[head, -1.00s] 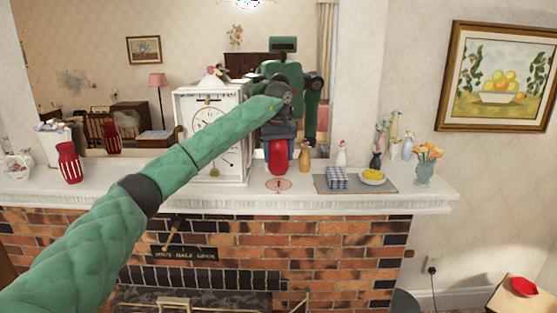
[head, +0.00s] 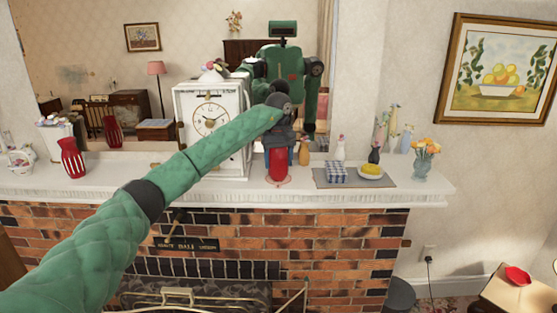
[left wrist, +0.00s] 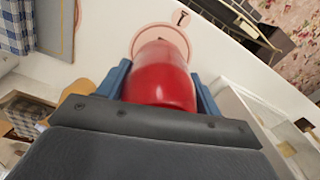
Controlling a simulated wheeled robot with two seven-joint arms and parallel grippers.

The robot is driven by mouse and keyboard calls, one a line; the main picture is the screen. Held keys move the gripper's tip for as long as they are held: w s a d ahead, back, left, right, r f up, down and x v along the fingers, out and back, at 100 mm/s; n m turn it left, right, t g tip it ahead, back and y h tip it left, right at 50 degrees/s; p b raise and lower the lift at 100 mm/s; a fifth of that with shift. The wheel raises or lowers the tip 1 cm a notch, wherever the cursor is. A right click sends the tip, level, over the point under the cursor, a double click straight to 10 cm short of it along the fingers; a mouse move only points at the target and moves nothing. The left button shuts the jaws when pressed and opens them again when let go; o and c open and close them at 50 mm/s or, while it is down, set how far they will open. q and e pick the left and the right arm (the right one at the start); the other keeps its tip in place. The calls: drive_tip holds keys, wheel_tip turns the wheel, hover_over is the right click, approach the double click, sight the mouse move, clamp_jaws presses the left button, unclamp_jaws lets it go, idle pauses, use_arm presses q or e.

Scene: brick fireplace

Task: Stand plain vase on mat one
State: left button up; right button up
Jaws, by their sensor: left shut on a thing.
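The plain red vase (head: 278,166) is upright between the fingers of my left gripper (head: 279,146), which is shut on it. In the left wrist view the vase (left wrist: 160,78) sits between the two blue fingers of the gripper (left wrist: 162,88). Mat one is a round pink mat (head: 278,183) marked 1 on the white mantel, and its rim also shows in the left wrist view (left wrist: 148,32). The vase's lower end is over the mat. I cannot tell whether it touches. My right gripper is not in view.
A white clock (head: 211,122) stands close left of the vase. A figurine (head: 304,151), a grey mat (head: 335,182) with a checked box (head: 336,173) and a yellow-topped dish (head: 371,171) are to the right. A red striped vase (head: 72,158) is far left. A mirror is behind.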

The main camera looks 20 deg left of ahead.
use_arm(q)
drive_tip(key=o, duration=1.2)
drive_tip(key=shift+o, duration=0.2)
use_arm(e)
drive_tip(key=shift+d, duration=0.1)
use_arm(q)
drive_tip(key=shift+r, duration=0.1)
drive_tip(key=shift+r+b, duration=0.45)
wheel_tip(320, 180, up, 5)
drive_tip(key=b, duration=0.3)
drive_tip(key=shift+f, duration=0.2)
wheel_tip(320, 180, up, 4)
drive_tip(key=shift+r+b, duration=0.25)
drive_tip(key=shift+b, duration=1)
drive_tip(key=shift+r+b, duration=0.3)
drive_tip(key=shift+r, duration=0.65)
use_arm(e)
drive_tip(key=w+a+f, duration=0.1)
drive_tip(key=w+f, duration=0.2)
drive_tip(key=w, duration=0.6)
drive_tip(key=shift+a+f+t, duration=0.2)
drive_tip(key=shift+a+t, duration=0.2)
